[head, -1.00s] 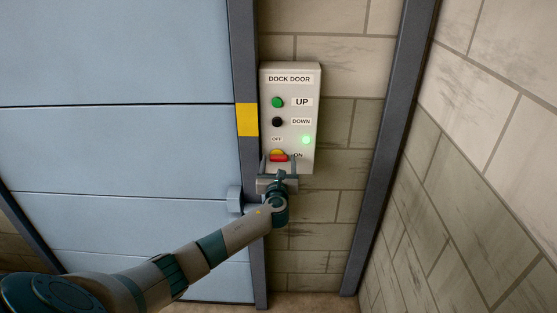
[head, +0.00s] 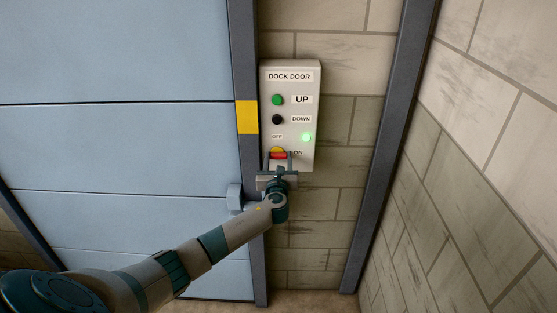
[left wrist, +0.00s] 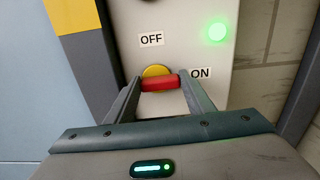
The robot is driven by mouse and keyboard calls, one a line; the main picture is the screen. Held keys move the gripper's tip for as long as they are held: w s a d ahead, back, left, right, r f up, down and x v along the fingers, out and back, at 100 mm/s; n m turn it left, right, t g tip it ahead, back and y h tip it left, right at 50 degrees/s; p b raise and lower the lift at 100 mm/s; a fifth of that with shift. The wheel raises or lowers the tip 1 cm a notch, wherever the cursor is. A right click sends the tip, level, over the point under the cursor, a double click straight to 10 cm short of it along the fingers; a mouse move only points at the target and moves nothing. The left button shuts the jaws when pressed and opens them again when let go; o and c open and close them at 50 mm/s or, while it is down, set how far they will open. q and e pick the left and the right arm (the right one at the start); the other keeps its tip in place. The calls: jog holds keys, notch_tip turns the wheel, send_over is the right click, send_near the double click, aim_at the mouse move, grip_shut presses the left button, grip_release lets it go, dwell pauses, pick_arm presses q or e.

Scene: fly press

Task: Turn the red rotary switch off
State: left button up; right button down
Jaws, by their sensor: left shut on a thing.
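The red rotary switch (head: 278,156) sits on a yellow disc low on the pale DOCK DOOR control box (head: 304,135). In the left wrist view its red handle (left wrist: 160,82) lies nearly level, pointing toward the ON label (left wrist: 200,73); the OFF label (left wrist: 151,40) is above it to the left. My left gripper (head: 278,163) reaches up from below and is shut on the handle, with one finger at each end of it in the left wrist view (left wrist: 160,93). A green lamp (head: 306,137) on the box is lit. My right gripper is not in view.
A green UP button (head: 278,100) and a black DOWN button (head: 277,119) are above the switch. A blue panelled door (head: 120,150) with a dark frame (head: 246,60) is on the left. A block wall (head: 355,70) is behind the box.

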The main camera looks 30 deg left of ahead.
pick_arm(q)
jog(key=n+b, duration=0.3)
jog(key=n, duration=0.1)
jog(key=n+b, duration=0.1)
jog(key=n, duration=0.1)
jog(key=n+b, duration=0.2)
jog(key=n, duration=0.1)
jog(key=shift+s+a, duration=0.1)
jog(key=shift+a, duration=0.1)
jog(key=n+b, duration=0.2)
jog(key=n, duration=0.2)
jog(key=shift+s+a+n, duration=0.1)
jog(key=shift+n, duration=0.2)
jog(key=n+b, duration=0.2)
jog(key=n, duration=0.2)
jog(key=shift+a, duration=0.15)
jog(key=shift+b, duration=0.3)
jog(key=o, duration=1.1)
jog(key=shift+s, duration=0.1)
jog(key=shift+c, duration=0.2)
